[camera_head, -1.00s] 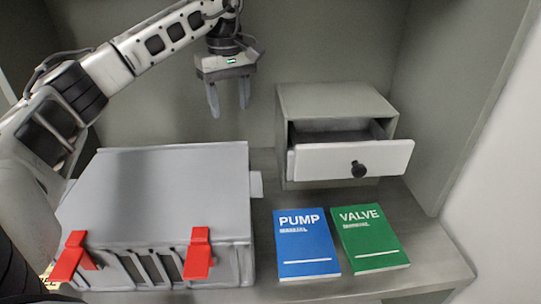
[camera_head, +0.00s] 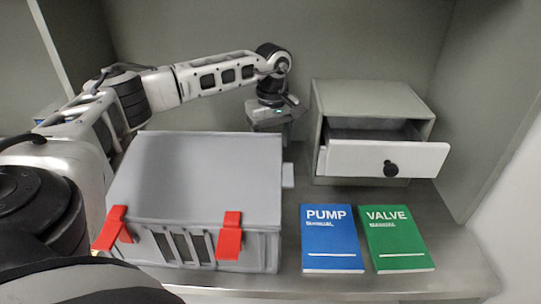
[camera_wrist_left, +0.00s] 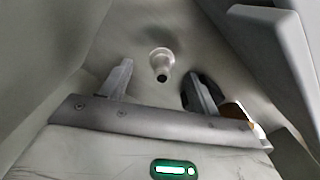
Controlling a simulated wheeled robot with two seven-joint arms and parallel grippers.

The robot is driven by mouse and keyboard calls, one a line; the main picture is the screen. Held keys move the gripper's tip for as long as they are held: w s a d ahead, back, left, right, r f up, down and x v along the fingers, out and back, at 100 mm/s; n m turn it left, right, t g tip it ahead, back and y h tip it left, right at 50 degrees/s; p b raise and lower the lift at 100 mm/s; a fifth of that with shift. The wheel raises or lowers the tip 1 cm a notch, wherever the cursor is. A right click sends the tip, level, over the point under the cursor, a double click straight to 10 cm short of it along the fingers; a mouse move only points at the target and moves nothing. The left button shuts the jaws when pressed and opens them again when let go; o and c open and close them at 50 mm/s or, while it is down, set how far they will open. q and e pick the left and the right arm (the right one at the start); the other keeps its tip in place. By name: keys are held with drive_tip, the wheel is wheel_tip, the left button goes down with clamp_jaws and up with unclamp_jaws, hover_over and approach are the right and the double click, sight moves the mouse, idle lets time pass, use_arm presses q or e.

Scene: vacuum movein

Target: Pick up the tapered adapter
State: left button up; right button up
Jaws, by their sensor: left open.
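The tapered adapter (camera_wrist_left: 161,62) is a small pale piece with a wider round end and a narrower dark-tipped end. In the left wrist view it stands on the grey surface, ahead of and between the fingers, with no contact visible. My left gripper (camera_wrist_left: 159,76) is open and empty. In the head view the left gripper (camera_head: 272,122) points down behind the grey case, near the drawer cabinet. Its fingertips and the adapter are hidden there behind the case. My right gripper is not in view.
The grey case (camera_head: 205,170) with red latches stands left of the gripper. The drawer cabinet (camera_head: 368,98) stands to its right, its drawer (camera_head: 350,158) partly open. A blue PUMP manual (camera_head: 331,240) and a green VALVE manual (camera_head: 398,240) lie in front.

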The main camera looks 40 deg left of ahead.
use_arm(q)
drive_tip(key=shift+s+a+f, duration=0.1)
drive_tip(key=shift+a+f, duration=0.1)
drive_tip(key=shift+f, duration=1.7)
drive_tip(key=c, duration=1.1)
drive_tip(key=shift+r, duration=0.2)
